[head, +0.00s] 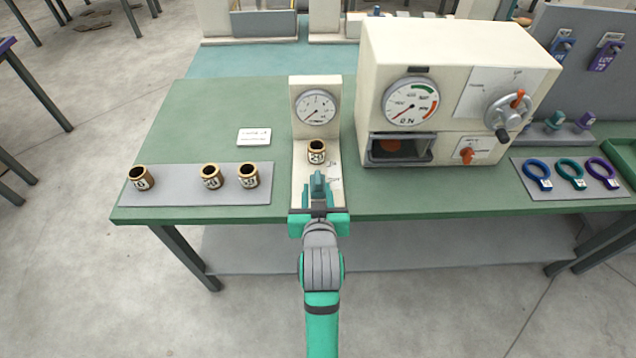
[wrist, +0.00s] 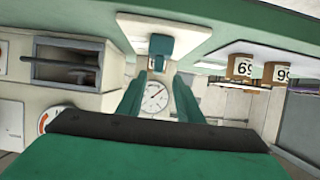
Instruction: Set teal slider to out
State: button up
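The teal slider (head: 318,184) is a small upright block on the front part of the cream gauge stand (head: 300,155). It also shows in the wrist view (wrist: 160,46), at the top middle. My gripper (head: 318,198) is at the stand's front end, close to the slider. In the wrist view my gripper (wrist: 159,80) has its two fingers apart, with the slider in line with the gap between them. I cannot tell whether a finger touches it. The markings beside the slider are too small to read.
A brass numbered cup (head: 317,152) stands behind the slider, below a round gauge (head: 316,107). Three more cups stand on a grey mat (head: 195,197) at left. A cream machine (head: 440,60) stands close on the right. Colored rings lie on a mat (head: 550,191) farther right.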

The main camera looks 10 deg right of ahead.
jog(key=v, duration=0.4)
jog(key=shift+d, duration=0.2)
jog(key=shift+d, duration=0.1)
jog(key=s+a+f+n+t, duration=0.1)
jog(key=s+a+f, duration=0.2)
jog(key=s+f, duration=0.4)
jog(key=s+a+f, duration=0.3)
jog(key=s+f, duration=0.1)
jog(key=s, duration=0.4)
jog(key=s+a+r+t+y, duration=0.1)
jog(key=s+a+y, duration=0.1)
jog(key=s, duration=1.5)
jog(key=shift+s+a+n, duration=0.25)
jog(key=shift+a+n, duration=0.15)
jog(key=shift+a, duration=0.2)
